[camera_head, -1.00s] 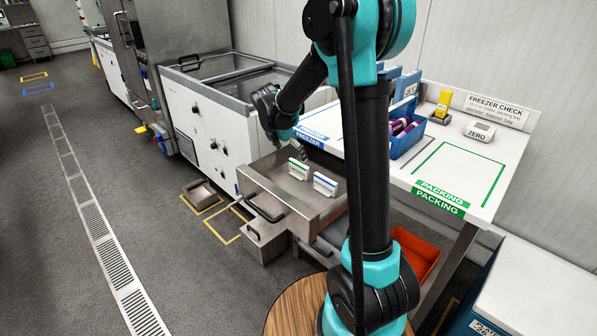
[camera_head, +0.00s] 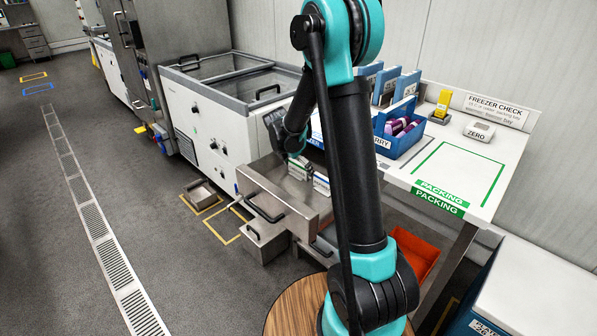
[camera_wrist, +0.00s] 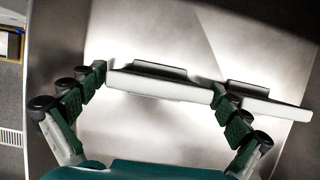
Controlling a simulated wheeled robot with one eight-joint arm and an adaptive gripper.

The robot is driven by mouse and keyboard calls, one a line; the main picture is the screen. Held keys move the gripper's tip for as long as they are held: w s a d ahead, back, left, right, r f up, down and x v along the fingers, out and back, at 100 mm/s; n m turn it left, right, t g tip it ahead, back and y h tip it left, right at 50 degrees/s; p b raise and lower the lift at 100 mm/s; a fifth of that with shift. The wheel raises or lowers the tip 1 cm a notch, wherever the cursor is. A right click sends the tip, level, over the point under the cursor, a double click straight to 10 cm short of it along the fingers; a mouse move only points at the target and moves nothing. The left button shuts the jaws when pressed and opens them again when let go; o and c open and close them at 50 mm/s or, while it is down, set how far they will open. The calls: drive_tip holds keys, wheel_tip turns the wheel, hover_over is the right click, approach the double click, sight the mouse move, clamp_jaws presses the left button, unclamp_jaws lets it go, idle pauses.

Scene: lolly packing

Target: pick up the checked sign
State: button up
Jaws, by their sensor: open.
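Two small white standing signs are in the steel drawer (camera_head: 298,212). The sign with green marking (camera_head: 301,169) is at the left, the sign with blue marking (camera_head: 321,184) at the right. Their lettering is too small to read, so I cannot tell which is checked. My gripper (camera_wrist: 162,88) is open. In the wrist view, the left sign (camera_wrist: 158,84) spans the gap between its fingertips, seen from above; I cannot tell whether they touch it. The other sign (camera_wrist: 268,104) is beyond the right finger. In the head view my arm partly hides the signs.
The drawer walls enclose the signs, with bare steel floor around them. A white packing table (camera_head: 408,178) stands to the right, with a blue bin (camera_head: 402,146) holding purple items. An orange crate (camera_head: 414,254) is below. A freezer chest (camera_head: 214,125) is behind left.

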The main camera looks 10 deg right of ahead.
drive_tip(key=shift+c, duration=0.6)
drive_tip(key=c, duration=0.9)
drive_tip(key=shift+r, duration=0.1)
